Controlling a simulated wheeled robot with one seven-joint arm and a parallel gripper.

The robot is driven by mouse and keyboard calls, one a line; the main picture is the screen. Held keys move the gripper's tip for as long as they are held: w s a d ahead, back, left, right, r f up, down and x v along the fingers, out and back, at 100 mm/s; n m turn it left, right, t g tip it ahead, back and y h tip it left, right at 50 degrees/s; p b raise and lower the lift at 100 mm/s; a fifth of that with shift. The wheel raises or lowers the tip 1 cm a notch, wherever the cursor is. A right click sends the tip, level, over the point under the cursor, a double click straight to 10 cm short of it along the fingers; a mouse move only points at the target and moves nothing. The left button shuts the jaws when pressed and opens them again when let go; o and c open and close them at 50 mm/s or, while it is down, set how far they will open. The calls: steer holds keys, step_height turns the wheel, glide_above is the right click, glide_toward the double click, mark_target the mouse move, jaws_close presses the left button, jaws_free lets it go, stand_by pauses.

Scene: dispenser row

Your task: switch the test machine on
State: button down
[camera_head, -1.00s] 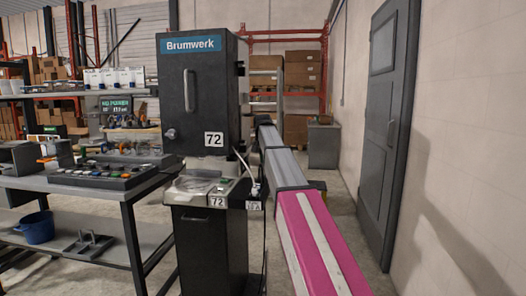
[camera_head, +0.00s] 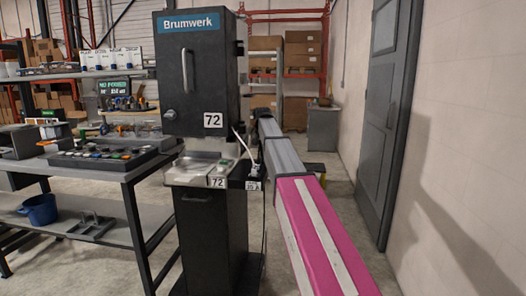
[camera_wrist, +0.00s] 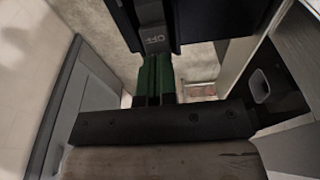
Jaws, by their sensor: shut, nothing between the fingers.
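The tall dark machine marked Brumwerk and 72 (camera_head: 200,90) stands upright in the middle of the head view. A pale cord (camera_head: 246,152) hangs at its right side. In the wrist view, a small dark part lettered OFF (camera_wrist: 155,41) lies straight ahead between dark panels. My gripper (camera_wrist: 154,58) has green fingers, shut and empty, with their tips at or very near that part; I cannot tell whether they touch. In the head view my gripper is hidden behind the machine and my arm.
A workbench (camera_head: 130,176) with a button panel (camera_head: 105,153) stands at the left. A screen (camera_head: 115,88) behind it appears to read NO POWER. A blue bucket (camera_head: 38,209) sits on the lower shelf. A grey door (camera_head: 385,120) and pale wall are at the right, with open floor before them.

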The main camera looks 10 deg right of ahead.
mark_target(262, 157)
steer(key=shift+w+d+f, duration=0.1)
steer(key=shift+w+f, duration=0.05)
steer(key=shift+f, duration=0.5)
steer(key=shift+s+a+r, duration=0.1)
steer(key=shift+s+a, duration=0.1)
steer(key=shift+s, duration=0.7)
steer(key=shift+r, duration=0.1)
step_height(262, 157, up, 15)
steer(key=s, duration=0.1)
steer(key=shift+a+f, duration=0.2)
steer(key=shift+a, duration=0.1)
